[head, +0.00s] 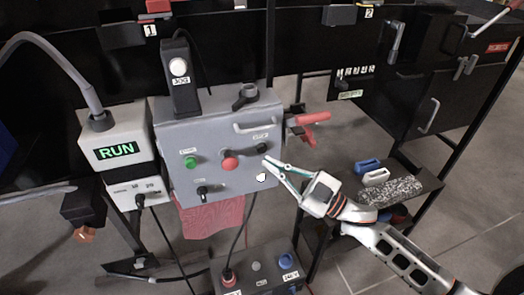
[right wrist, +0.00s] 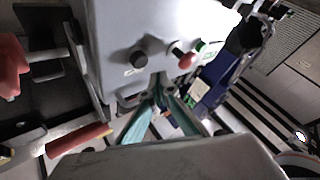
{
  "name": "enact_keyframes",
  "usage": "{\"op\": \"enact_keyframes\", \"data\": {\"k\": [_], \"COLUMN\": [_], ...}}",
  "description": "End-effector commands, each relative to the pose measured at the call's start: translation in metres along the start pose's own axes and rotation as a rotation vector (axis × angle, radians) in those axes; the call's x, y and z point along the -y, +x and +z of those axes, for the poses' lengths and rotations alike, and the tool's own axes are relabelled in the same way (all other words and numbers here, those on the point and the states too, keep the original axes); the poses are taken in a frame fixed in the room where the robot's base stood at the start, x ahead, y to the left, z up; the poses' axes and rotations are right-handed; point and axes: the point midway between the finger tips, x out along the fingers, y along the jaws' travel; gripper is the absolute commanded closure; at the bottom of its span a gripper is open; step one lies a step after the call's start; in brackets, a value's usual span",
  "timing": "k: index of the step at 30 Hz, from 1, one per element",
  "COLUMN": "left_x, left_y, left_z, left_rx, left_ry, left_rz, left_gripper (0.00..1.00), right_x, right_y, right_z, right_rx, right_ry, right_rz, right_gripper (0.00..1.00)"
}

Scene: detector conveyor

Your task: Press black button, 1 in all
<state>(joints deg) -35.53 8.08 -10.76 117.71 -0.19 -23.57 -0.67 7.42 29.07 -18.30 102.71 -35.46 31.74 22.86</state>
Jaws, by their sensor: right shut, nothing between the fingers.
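A grey control box (head: 178,128) has a green button (head: 191,161), a red button (head: 229,163) and a black button (head: 263,148) in a row on its front. In the right wrist view the black button (right wrist: 138,60) stands out from the panel beyond the fingertips, with the red button (right wrist: 185,60) beside it. My right gripper (head: 268,164) is shut and empty, its fingertips just below the black button in the head view. In the right wrist view, the fingertips (right wrist: 160,84) are below and right of the black button; I cannot tell their exact distance from the panel. My left gripper is out of view.
A black selector (head: 202,190) and a white knob (head: 262,177) sit lower on the panel. A box with a RUN display (head: 118,150) stands left. A red clamp (head: 308,119) is at the box's right side. A smaller control box (head: 255,275) stands below.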

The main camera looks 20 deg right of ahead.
Motion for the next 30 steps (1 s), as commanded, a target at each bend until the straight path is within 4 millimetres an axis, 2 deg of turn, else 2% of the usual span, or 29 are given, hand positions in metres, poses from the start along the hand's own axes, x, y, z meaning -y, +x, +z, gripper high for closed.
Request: {"op": "enact_keyframes", "data": {"k": [7, 30], "left_x": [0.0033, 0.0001], "left_y": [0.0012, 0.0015], "left_z": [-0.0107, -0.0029], "left_rx": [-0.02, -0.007], "left_ry": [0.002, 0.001], "left_rz": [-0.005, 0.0], "left_gripper": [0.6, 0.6], "right_x": [-0.0083, -0.0092], "right_y": [0.0114, 0.0124], "right_z": [0.0067, 0.0072], "right_rx": [-0.001, -0.002], "right_ry": [0.0, 0.0], "right_rz": [0.0, 0.0], "right_gripper": [1.0, 1.0]}}
